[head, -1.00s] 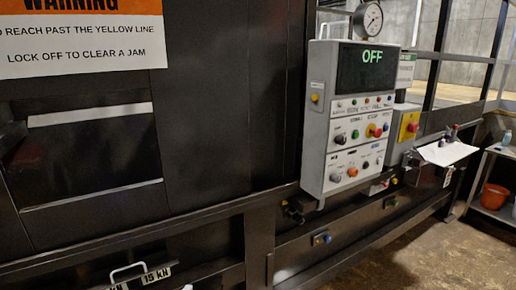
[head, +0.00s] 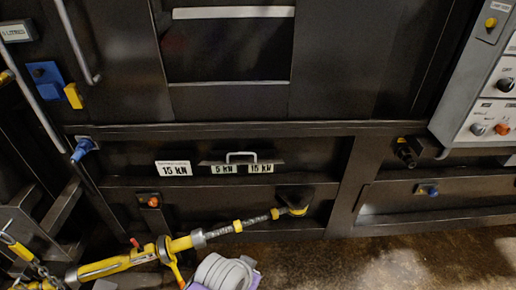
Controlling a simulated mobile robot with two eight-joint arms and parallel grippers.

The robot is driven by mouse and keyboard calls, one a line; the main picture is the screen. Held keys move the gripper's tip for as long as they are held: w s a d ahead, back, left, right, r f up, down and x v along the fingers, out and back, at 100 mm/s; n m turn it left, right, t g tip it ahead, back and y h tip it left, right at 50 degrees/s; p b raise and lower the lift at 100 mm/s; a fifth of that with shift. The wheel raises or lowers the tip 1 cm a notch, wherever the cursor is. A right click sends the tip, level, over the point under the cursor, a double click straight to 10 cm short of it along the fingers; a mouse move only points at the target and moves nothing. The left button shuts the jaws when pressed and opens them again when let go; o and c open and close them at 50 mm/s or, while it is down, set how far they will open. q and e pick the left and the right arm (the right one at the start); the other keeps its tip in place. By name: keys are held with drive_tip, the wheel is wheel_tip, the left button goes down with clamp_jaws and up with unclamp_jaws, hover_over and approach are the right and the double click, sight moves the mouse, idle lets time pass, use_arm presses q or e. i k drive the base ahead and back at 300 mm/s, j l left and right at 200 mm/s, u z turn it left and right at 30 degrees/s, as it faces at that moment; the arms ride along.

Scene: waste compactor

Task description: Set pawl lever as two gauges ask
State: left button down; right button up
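A small white bar handle (head: 241,155) sits on a dark bracket low on the compactor, between plates reading 5 kN (head: 223,168) and 15 kN (head: 261,168). A separate white plate reading 15 kN (head: 173,168) is to its left. A yellow ratchet-like tensioner (head: 131,261) lies slanted below, with an orange-tipped piece (head: 136,243) and a yellow arm (head: 174,268). I cannot tell which part is the pawl lever. Its chain or rod (head: 240,226) runs up to a dark bracket (head: 295,197). No gauge dial is in view. Neither gripper shows clearly.
The grey control panel (head: 468,100) is cut off at the right edge. Bare floor (head: 390,265) is open at lower right.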

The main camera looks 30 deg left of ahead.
sight(140, 249)
drive_tip(key=u, duration=1.05)
drive_tip(key=i+j+u, duration=0.1)
drive_tip(key=j+u, duration=0.25)
drive_tip(key=u, duration=0.15)
drive_tip(key=i+j+u, duration=0.2)
drive_tip(key=u, duration=0.25)
drive_tip(key=i+j, duration=0.2)
drive_tip(key=j, duration=0.15)
drive_tip(key=k+z, duration=0.2)
drive_tip(key=z, duration=0.3)
drive_tip(key=k+l+z, duration=0.2)
drive_tip(key=z, duration=0.3)
